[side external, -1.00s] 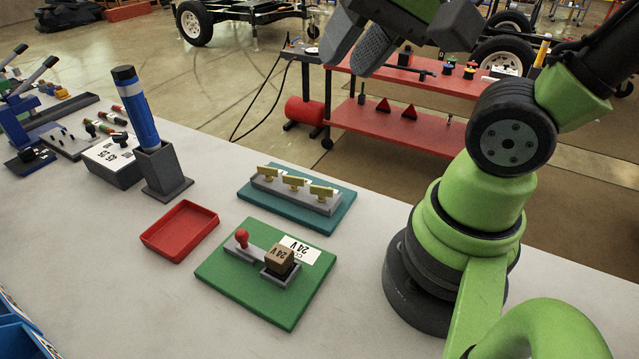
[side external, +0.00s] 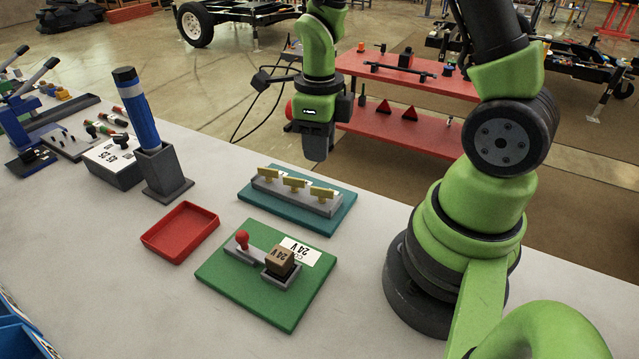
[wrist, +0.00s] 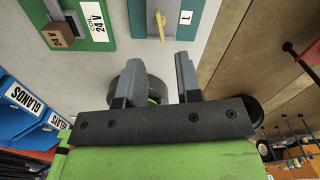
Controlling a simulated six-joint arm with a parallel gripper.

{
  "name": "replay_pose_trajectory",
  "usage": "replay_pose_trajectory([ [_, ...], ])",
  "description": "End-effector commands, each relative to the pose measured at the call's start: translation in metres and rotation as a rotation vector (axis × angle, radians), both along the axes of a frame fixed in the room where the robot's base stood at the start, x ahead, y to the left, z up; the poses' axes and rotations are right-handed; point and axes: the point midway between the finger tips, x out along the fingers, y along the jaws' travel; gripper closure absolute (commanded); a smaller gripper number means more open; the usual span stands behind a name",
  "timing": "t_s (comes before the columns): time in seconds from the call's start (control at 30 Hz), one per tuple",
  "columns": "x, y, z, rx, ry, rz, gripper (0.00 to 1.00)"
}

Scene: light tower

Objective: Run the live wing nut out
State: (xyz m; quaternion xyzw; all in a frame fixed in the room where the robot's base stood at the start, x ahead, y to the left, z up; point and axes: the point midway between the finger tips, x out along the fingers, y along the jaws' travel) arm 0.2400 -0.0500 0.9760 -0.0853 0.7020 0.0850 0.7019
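Three yellow wing nuts (side external: 295,183) sit in a row on a grey block (side external: 272,188) on a teal base (side external: 270,209). The wrist view shows one yellow wing nut (wrist: 161,24) beside a white label (wrist: 186,17) reading "L"; the other two are not seen there. Labels are not readable in the side view, so I cannot tell which nut there is the L one. My gripper (side external: 316,152) hangs above and behind the teal base, pointing down, apart from the nuts. In the wrist view its two fingers (wrist: 159,75) are spread with nothing between them.
A green board (side external: 225,283) holds a red-knobbed lever (side external: 242,238) and a brown 24 V block (side external: 280,260). An empty red tray (side external: 180,232) lies to the left. A blue cylinder (side external: 138,110) stands upright in a grey holder.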

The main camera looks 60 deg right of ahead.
Motion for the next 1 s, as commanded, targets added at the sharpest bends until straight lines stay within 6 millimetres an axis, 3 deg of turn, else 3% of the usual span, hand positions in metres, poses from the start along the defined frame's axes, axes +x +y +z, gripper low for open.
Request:
replay_pose_trajectory([
  [0.5,-0.001,0.001,-0.079,0.003,0.004,0.001,0.68],
  [0.7,-0.001,0.001,-0.09,0.003,0.001,0.002,0.68],
  [0.97,0.0,0.001,-0.091,0.002,-0.001,0.002,0.68],
  [1.0,0.0,0.001,-0.091,0.002,-0.001,0.002,0.75],
])
